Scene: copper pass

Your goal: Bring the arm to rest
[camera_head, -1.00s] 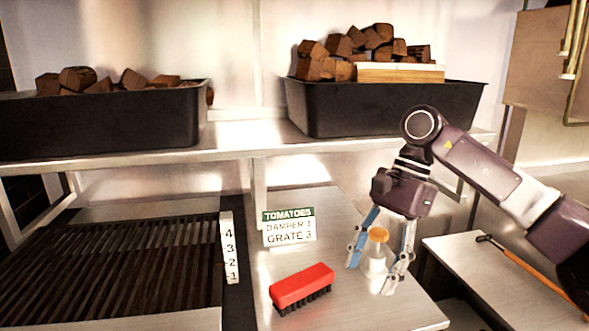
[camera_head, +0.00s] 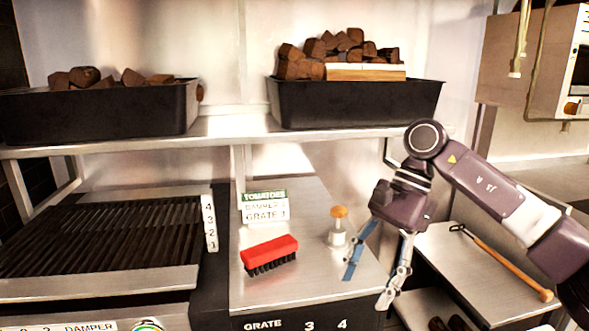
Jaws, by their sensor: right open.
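My right gripper (camera_head: 372,292) is open and empty, pointing down in front of the steel side counter's right edge. Its fingers have blue and grey parts. A small clear bottle with an orange cap (camera_head: 338,228) stands upright on the steel counter (camera_head: 300,292), left of the gripper and apart from it. A red brush (camera_head: 269,256) with black bristles lies on the same counter, further left. My left gripper is not in view.
A grill grate (camera_head: 110,240) with a numbered strip (camera_head: 210,222) is at left. A tomatoes sign (camera_head: 265,207) stands behind the brush. Black bins (camera_head: 355,104) of wood chunks sit on the shelf above. A wooden-handled tool (camera_head: 505,265) lies on the right counter.

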